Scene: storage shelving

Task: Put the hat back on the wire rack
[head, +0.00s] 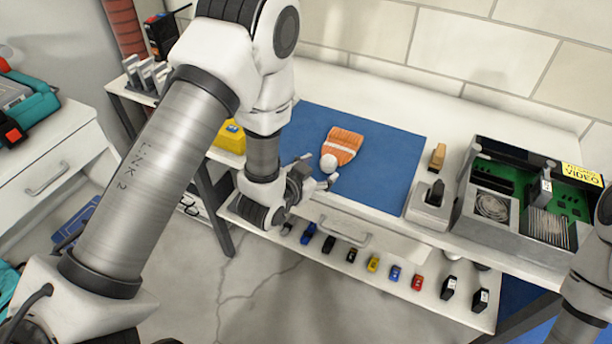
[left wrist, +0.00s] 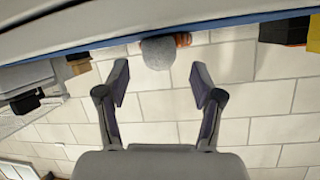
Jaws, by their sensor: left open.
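The hat (head: 345,142), orange knit with a white pompom, lies on the blue mat (head: 386,155) on the workbench, its pompom toward me. My left gripper (head: 321,172) is open just in front of the pompom, close to the mat's front edge. The left wrist view appears upside down; there the grey-white pompom (left wrist: 158,53) sits beyond and between the spread fingers (left wrist: 159,80), with a bit of orange beside it. Nothing is between the fingers. My right gripper is out of view; only part of its arm shows at the right edge. I cannot make out a wire rack.
An open electronics case (head: 520,205) and a grey block (head: 430,203) stand on the bench right of the mat. A yellow box (head: 230,138) stands left of it. Several small toy cars line the lower shelf (head: 330,262). A white drawer cabinet (head: 50,160) is at left.

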